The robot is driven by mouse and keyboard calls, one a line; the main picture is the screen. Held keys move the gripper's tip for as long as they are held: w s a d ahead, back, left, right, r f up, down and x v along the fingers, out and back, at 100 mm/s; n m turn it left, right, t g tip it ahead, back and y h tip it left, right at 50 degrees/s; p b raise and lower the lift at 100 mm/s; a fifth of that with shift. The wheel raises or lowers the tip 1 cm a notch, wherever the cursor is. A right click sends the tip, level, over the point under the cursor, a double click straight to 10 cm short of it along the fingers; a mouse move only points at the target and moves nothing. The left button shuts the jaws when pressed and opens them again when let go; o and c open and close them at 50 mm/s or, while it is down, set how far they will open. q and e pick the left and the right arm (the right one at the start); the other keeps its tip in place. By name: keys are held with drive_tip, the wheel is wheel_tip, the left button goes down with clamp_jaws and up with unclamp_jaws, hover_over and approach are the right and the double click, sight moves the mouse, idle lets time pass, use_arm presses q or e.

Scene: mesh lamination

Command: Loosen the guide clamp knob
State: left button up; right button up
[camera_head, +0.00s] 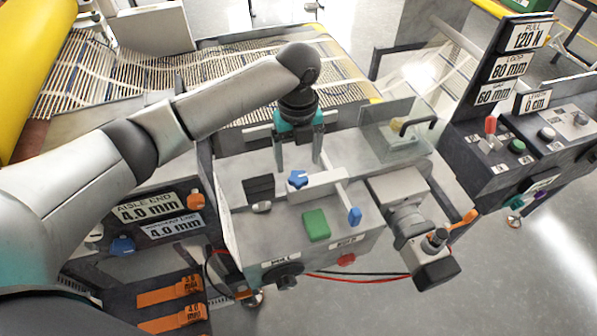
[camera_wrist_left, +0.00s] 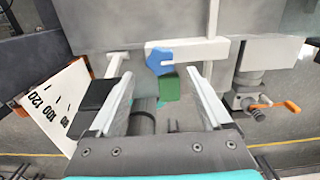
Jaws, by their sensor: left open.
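A blue lobed knob (camera_head: 298,180), which looks like the guide clamp knob, sits beside a pale guide bar (camera_head: 318,184) on the grey machine top. The knob also shows in the left wrist view (camera_wrist_left: 160,60), against the white bar. My left gripper (camera_head: 299,160) points down just behind the knob in the head view, its two fingers spread. In the left wrist view the open jaws (camera_wrist_left: 160,76) have nothing between them, and the knob shows just beyond the fingertips. I cannot tell the exact gap. My right gripper is not in view.
A green block (camera_head: 316,224) and a blue tab (camera_head: 354,215) are close to the knob. A clear guard (camera_head: 392,128) and a grey unit with an orange lever (camera_head: 462,219) stand to the right. A scale plate (camera_wrist_left: 52,112) shows in the wrist view.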

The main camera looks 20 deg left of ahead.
sight(298, 176)
use_arm(q)
wheel_tip(298, 176, down, 5)
drive_tip(key=shift+f, duration=0.1)
idle(0.3)
clamp_jaws()
idle(0.5)
